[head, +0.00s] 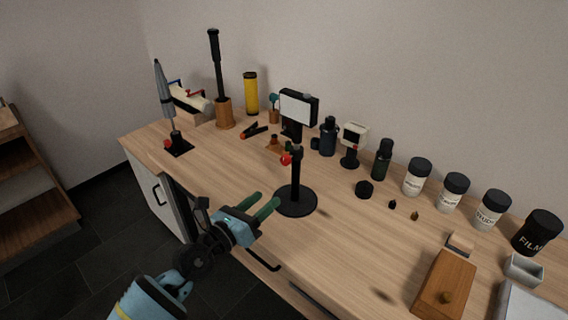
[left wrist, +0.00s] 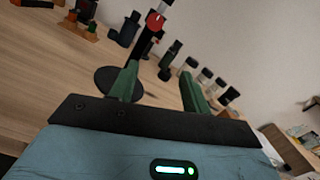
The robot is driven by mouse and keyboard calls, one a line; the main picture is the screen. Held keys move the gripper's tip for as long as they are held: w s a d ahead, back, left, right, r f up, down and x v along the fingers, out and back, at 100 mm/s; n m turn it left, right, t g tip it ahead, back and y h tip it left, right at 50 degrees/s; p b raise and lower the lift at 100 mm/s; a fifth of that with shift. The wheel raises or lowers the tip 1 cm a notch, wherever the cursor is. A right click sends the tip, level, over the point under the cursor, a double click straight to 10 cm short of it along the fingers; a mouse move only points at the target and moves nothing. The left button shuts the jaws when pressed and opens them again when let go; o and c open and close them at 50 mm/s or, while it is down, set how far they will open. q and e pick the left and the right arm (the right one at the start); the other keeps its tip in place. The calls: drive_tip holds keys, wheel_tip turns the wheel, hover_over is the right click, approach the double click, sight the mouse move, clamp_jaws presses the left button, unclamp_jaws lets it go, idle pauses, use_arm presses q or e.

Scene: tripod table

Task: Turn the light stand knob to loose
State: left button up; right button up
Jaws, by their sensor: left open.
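The light stand (head: 296,184) is a black post on a round black base, upright on the wooden table, with a white-faced lamp panel (head: 297,108) on top. Its red knob (head: 286,160) is on the left side of the post, below the lamp. My left gripper (head: 266,207), with green fingers, is open and empty, left of the stand's base and lower than the knob. In the left wrist view the red knob (left wrist: 154,21) shows beyond the fingers, above the gap between them, and nothing is between the fingers. My right gripper is not in view.
Dark bottles and a small white-headed device (head: 354,137) stand behind the stand. Several labelled jars (head: 418,177) line the back right. A wooden box (head: 443,284) is at the front right. The table's front left, around the stand's base, is clear.

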sight(284, 161)
use_arm(q)
drive_tip(key=w+d+r+m, duration=0.1)
drive_tip(key=w+m, duration=0.1)
drive_tip(key=w, duration=0.1)
drive_tip(key=w+d+r+m+b, duration=0.1)
drive_tip(key=w+m, duration=0.1)
drive_tip(key=w, duration=0.1)
drive_tip(key=w+d+r+m, duration=0.1)
drive_tip(key=w+m, duration=0.1)
drive_tip(key=w, duration=0.2)
drive_tip(key=shift+d+r+b, duration=0.25)
drive_tip(key=shift+d+b, duration=0.05)
drive_tip(key=shift+d, duration=0.05)
drive_tip(key=shift+w+d+r, duration=0.1)
drive_tip(key=shift+w+d, duration=0.25)
drive_tip(key=shift+w, duration=0.25)
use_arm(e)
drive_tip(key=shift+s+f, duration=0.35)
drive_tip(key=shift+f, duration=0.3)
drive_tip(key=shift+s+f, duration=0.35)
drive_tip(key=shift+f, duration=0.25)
use_arm(q)
drive_tip(key=c, duration=1)
